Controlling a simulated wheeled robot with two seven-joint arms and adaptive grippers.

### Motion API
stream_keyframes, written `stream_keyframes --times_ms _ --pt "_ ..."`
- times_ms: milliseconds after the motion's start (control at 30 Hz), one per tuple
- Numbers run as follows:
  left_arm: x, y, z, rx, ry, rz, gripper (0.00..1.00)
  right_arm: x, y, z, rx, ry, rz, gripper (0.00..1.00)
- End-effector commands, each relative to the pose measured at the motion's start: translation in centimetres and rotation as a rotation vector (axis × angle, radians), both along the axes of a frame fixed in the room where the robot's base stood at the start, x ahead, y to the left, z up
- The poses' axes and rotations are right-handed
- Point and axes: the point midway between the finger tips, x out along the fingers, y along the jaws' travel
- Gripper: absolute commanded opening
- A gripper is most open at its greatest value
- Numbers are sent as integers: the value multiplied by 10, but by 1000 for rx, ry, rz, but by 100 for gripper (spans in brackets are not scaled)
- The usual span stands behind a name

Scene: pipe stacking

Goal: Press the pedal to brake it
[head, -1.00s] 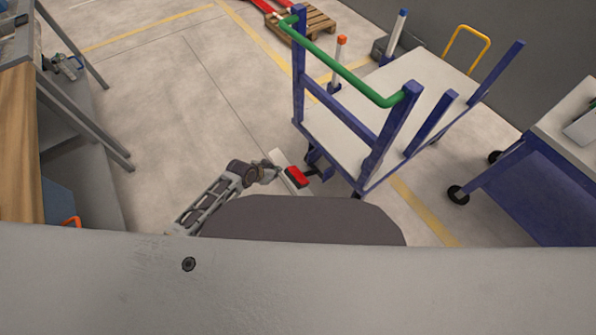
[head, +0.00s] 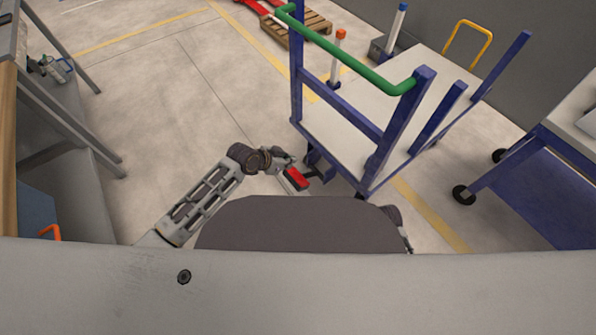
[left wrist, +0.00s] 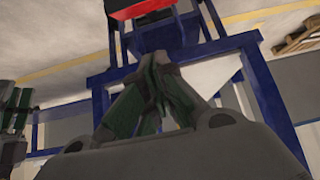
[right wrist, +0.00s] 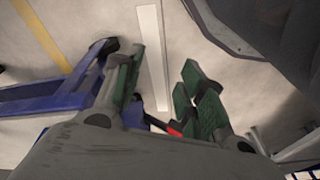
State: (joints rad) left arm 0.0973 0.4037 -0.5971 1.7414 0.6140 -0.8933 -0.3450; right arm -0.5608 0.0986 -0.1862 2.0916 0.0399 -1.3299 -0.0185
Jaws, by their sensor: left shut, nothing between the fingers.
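The red pedal (head: 296,179) sits low at the near end of the blue-framed trolley (head: 345,125), on a dark bracket. My left gripper (head: 285,160) is shut and empty, just beyond the pedal's upper left side in the head view; I cannot tell whether it touches. In the left wrist view the pedal (left wrist: 135,9) is at the top edge, above the closed fingertips (left wrist: 158,65). My right gripper (right wrist: 160,65) is open and empty in the right wrist view, with a small red part of the pedal (right wrist: 175,129) between its fingers. My body hides it in the head view.
The trolley has a green handle (head: 350,60) and upright blue posts. A second blue cart (head: 535,185) stands at the right. A workbench (head: 60,165) is at the left. A wooden pallet (head: 305,25) lies at the back. The floor left of the trolley is clear.

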Motion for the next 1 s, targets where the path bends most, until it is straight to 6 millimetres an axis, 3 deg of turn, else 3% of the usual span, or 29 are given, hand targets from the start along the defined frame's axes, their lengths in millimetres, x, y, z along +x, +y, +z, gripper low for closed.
stream_keyframes --times_ms 533,1000 --pt "3 -4 -6 0 0 0 0 1 1 2 2 -7 1 40" --pt "24 -30 -43 -2 0 0 0 4 6 21 24 -44 2 40"
